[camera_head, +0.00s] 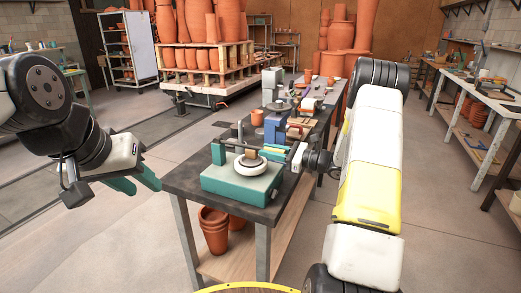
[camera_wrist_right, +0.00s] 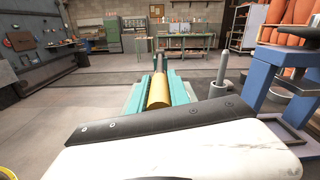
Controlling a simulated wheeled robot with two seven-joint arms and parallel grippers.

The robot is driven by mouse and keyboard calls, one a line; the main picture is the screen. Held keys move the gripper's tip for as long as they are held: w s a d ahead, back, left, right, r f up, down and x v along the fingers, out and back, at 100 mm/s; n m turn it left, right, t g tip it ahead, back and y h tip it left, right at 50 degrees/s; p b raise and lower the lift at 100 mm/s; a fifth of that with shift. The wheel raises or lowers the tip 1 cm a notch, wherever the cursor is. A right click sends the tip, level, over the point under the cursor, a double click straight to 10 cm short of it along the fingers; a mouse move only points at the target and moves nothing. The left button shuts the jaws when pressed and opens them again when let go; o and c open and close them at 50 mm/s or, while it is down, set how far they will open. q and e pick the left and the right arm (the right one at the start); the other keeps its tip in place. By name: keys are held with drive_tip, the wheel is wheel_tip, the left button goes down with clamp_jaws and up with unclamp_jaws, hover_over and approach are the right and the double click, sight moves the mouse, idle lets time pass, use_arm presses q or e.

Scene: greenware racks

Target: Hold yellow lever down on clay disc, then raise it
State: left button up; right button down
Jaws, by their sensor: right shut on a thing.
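A teal press base (camera_head: 225,184) stands on the near end of the dark table. On it sits a round white plate (camera_head: 250,171), with a small brown clay piece (camera_head: 251,154) at its middle. The yellow lever (camera_wrist_right: 158,92) is a cylinder between the teal fingers of my right gripper (camera_wrist_right: 161,75), which is shut on it. In the head view my right gripper (camera_head: 273,150) reaches in from the right, just beside the plate, about level with the clay. Whether the press touches the clay is unclear. My left gripper (camera_head: 135,184) is open and empty, left of the table.
Further along the table (camera_head: 185,178) stand a blue stand (camera_head: 273,127), an orange pot (camera_head: 257,117) and other tools. Stacked terracotta pots (camera_head: 214,232) sit on the shelf below. A grey post (camera_wrist_right: 219,70) rises right of my right gripper.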

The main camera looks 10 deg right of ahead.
drive_tip(key=shift+r+h, duration=0.4)
drive_tip(key=shift+r, duration=0.4)
drive_tip(key=r+g+h, duration=0.1)
drive_tip(key=r, duration=0.1)
drive_tip(key=w+a+r+g+h, duration=0.1)
drive_tip(key=r, duration=0.2)
drive_tip(key=a+r+g+h, duration=0.1)
drive_tip(key=r, duration=0.2)
drive_tip(key=shift+w+a+r+h, duration=0.1)
drive_tip(key=shift+w+r+h, duration=0.2)
drive_tip(key=shift+h, duration=0.1)
drive_tip(key=w+a+r+g+h, duration=0.3)
drive_tip(key=w+a+r+h, duration=0.1)
drive_tip(key=a+r+h, duration=0.1)
drive_tip(key=shift+a+r, duration=0.6)
drive_tip(key=shift+r, duration=0.8)
drive_tip(key=shift+w, duration=0.1)
drive_tip(key=c, duration=1.2)
unclamp_jaws()
drive_tip(key=shift+a, duration=0.1)
drive_tip(key=shift+c, duration=0.2)
